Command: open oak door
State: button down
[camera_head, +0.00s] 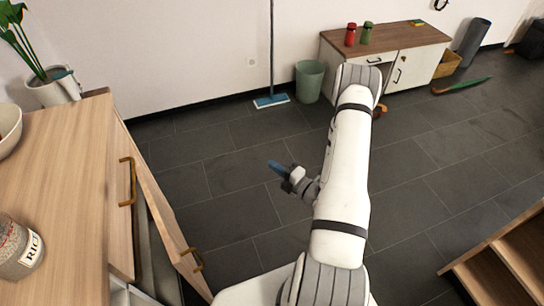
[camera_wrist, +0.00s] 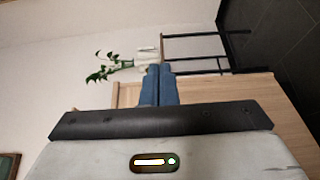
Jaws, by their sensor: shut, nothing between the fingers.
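The oak cabinet (camera_head: 55,190) stands at the left of the head view, with a brass handle (camera_head: 127,182) on its upper front. Lower down, an oak door (camera_head: 160,215) stands ajar, angled out from the cabinet. A grey interior shows in the gap beside it. A second brass handle (camera_head: 190,262) is on this door. My gripper (camera_head: 277,165) is shut and empty above the floor, to the right of the door and apart from it. In the wrist view its blue fingers (camera_wrist: 158,85) are together, with oak panelling (camera_wrist: 220,88) behind them.
A rice jar (camera_head: 20,250), a bowl (camera_head: 8,130) and a potted plant (camera_head: 50,88) are on or by the cabinet. A green bin (camera_head: 309,80), a blue mop (camera_head: 271,101) and a white cabinet (camera_head: 410,68) stand at the back. Tiled floor (camera_head: 225,185) between is clear.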

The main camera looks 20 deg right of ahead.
jog(key=shift+w+d, duration=0.2)
jog(key=shift+w, duration=1.05)
jog(key=shift+w+d, duration=0.15)
jog(key=shift+w, duration=1.05)
